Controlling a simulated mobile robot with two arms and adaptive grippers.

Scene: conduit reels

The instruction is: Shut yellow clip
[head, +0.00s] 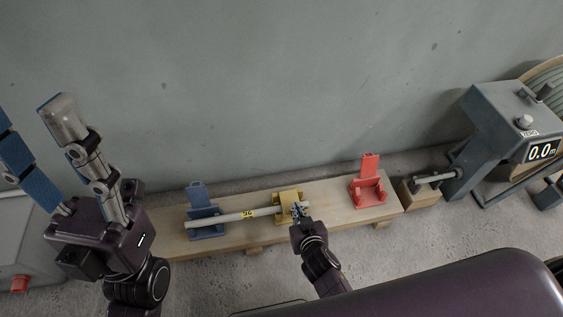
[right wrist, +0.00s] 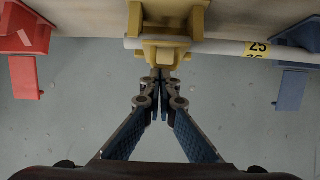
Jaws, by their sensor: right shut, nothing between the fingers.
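The yellow clip (head: 284,198) stands on the wooden board between the blue and red clips. The white conduit (head: 230,217) with a yellow label lies through it. In the right wrist view the yellow clip (right wrist: 168,22) covers part of the conduit (right wrist: 215,46). Its flap does not stand up tall like the other two; I cannot tell whether it is latched. My right gripper (head: 298,208) is shut and empty, its fingertips (right wrist: 160,76) close at the yellow clip; contact is unclear. My left gripper (head: 45,140) is raised at the left, fingers apart, empty.
The blue clip (head: 203,222) holds the conduit's left part, flap up. The red clip (head: 368,194) is empty, flap up. The board (head: 340,215) lies along the wall. A grey machine (head: 495,125) with a 0.0 m display stands at the right.

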